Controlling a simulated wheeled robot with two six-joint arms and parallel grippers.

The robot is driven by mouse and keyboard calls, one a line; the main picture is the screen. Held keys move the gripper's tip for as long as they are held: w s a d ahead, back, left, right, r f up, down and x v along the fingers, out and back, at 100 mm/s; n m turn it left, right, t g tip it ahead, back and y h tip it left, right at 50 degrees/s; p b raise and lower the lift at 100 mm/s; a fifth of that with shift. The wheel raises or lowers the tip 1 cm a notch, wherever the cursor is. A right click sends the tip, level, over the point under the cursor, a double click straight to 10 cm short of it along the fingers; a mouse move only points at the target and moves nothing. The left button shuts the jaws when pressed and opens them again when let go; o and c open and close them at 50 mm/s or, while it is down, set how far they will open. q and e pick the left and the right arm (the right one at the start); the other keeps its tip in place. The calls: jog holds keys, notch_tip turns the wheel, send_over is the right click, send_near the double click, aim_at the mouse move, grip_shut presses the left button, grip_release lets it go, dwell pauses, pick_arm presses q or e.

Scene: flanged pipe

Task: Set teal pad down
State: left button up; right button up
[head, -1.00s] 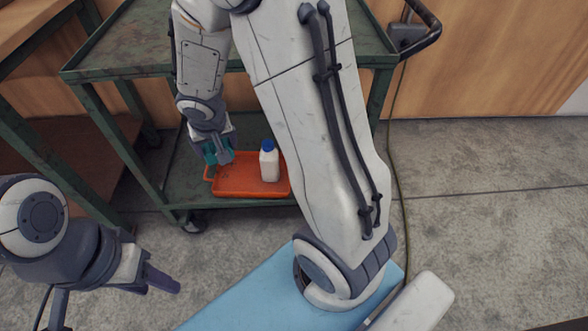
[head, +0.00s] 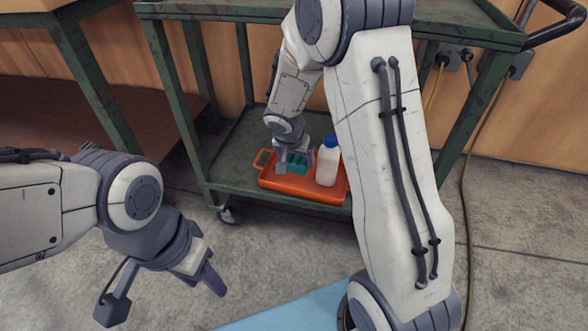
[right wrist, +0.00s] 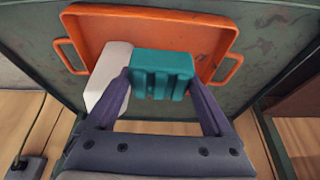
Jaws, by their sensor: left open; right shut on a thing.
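The teal pad (head: 293,163) is a small ribbed block, held in my right gripper (head: 294,164) over the left part of the orange tray (head: 309,190) on the cart's lower shelf. In the right wrist view the teal pad (right wrist: 163,74) sits between the two fingers of my right gripper (right wrist: 165,92), with the orange tray (right wrist: 235,36) behind it. I cannot tell whether the pad touches the tray floor. My left gripper (head: 215,285) is open and empty, out over the floor at the lower left, far from the tray.
A white bottle (head: 327,165) with a blue cap stands in the tray, just right of the pad. The green cart (head: 225,165) has posts and a top shelf close around my right arm. A light blue surface (head: 290,308) lies at the bottom. Grey floor is clear in front.

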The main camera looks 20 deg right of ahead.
aim_at(289, 154)
jog(key=w+f, duration=0.1)
jog(key=w, duration=0.1)
jog(key=w+f, duration=0.2)
jog(key=w+f+b, duration=0.1)
jog(key=w, duration=0.2)
jog(key=shift+d+f, duration=0.2)
jog(key=shift+w+f+b, duration=0.1)
jog(key=shift+f+b, duration=1.5)
jog(key=shift+f, duration=0.6)
jog(key=o, duration=1.1)
jog(key=shift+r, duration=0.1)
